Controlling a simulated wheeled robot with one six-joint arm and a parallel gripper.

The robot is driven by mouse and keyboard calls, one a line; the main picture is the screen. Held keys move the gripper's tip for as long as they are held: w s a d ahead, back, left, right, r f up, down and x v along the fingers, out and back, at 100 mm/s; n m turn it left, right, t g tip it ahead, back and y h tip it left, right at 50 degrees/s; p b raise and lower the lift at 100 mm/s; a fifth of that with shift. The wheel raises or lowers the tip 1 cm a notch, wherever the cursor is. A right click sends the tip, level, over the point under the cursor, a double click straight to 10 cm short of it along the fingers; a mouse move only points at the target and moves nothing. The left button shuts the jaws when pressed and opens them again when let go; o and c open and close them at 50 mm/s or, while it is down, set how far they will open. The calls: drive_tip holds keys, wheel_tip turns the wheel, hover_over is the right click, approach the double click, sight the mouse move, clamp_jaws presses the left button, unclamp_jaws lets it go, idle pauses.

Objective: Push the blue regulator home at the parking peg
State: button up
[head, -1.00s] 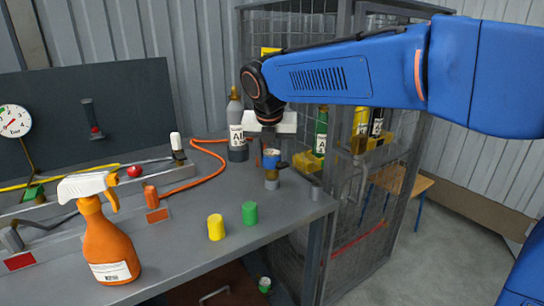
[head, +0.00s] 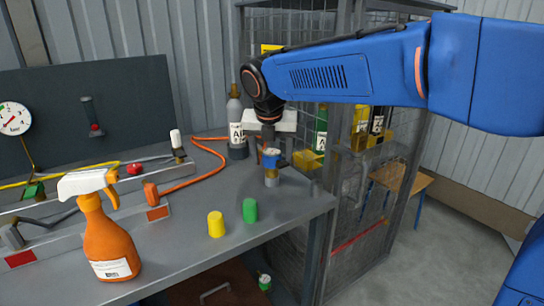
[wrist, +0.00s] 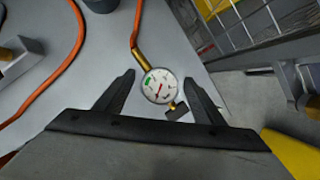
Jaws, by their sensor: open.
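The blue regulator (head: 271,158) sits upright on top of the parking peg (head: 271,181), near the right end of the bench. A grey part of the peg shows below the blue body. In the wrist view the regulator's round white gauge (wrist: 159,86) lies between my fingers, with a brass fitting and an orange hose running from it. My gripper (head: 269,137) is above the regulator; in the wrist view it (wrist: 160,95) is open, one finger on each side of the gauge with gaps. The regulator's blue body is hidden in the wrist view.
A grey cylinder (head: 236,120) stands behind on the left. A wire cage (head: 360,200) holding other cylinders is close on the right. Yellow (head: 216,225) and green (head: 250,211) caps and an orange spray bottle (head: 109,245) stand on the bench (head: 195,262).

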drive_tip(key=d+v, duration=0.1)
drive_tip(key=v, duration=1.5)
drive_tip(key=s+d+f+m, duration=0.5)
drive_tip(key=d+m, duration=0.3)
drive_tip(key=d, duration=0.2)
drive_tip(key=s+d+f+m, duration=0.5)
drive_tip(key=d+m, duration=0.4)
drive_tip(key=s+d+f+m, duration=0.5)
drive_tip(key=s+f+m, duration=0.2)
drive_tip(key=f+m, duration=0.2)
drive_tip(key=s+d+f+m, duration=0.5)
drive_tip(key=s+f+m, duration=0.2)
drive_tip(key=f+m, duration=0.1)
drive_tip(key=shift+d+f+m, duration=0.15)
drive_tip(key=shift+f+m, duration=0.25)
drive_tip(key=shift+f, duration=0.15)
